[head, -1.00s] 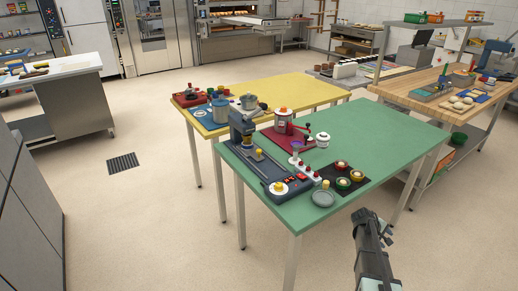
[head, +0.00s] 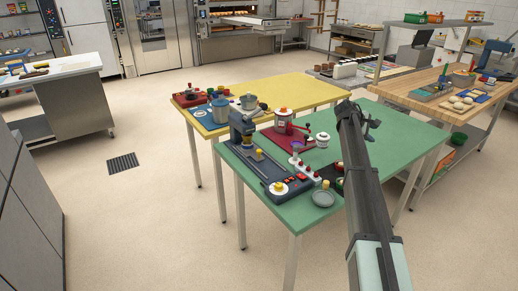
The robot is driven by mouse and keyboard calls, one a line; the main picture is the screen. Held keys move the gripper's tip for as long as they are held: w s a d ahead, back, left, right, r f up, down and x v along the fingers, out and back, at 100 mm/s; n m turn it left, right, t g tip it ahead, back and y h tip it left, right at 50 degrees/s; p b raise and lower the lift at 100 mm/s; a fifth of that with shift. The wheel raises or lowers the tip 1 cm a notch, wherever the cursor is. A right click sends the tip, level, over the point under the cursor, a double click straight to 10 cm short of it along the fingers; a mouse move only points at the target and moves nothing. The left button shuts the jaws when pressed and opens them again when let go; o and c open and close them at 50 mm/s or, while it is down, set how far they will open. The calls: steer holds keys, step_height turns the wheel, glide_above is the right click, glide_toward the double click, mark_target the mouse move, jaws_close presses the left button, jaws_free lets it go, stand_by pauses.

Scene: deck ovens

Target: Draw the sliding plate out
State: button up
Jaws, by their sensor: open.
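A dark blue-grey machine (head: 240,128) stands on the green table (head: 385,128), with an upright column at the back and a long low base (head: 262,170) running to the front. A light plate-like part with a yellow knob (head: 258,154) lies on this base below the column; I cannot tell for sure that it is the sliding plate. A white disc with a yellow knob (head: 279,187) sits at the base's front end, beside red buttons. My gripper (head: 371,121) is open and empty above the table's right part, well right of the machine. Its fingers are small and partly hidden by my arm.
A red lever device (head: 283,122) and a white lidded pot (head: 322,140) stand behind the machine's right side. A white strip with red knobs (head: 305,170) and a grey dish (head: 323,198) lie right of it. My arm hides most of a dark mat with bowls.

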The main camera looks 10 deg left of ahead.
steer(key=w+a+n+g+y, duration=0.1)
steer(key=w+a+y, duration=0.15)
steer(key=a, duration=1.15)
step_height(320, 180, up, 3)
steer(key=n+g+y, duration=0.4)
steer(key=g+y, duration=0.1)
steer(key=y, duration=0.1)
glide_above(259, 150)
step_height(259, 150, down, 13)
jaws_close()
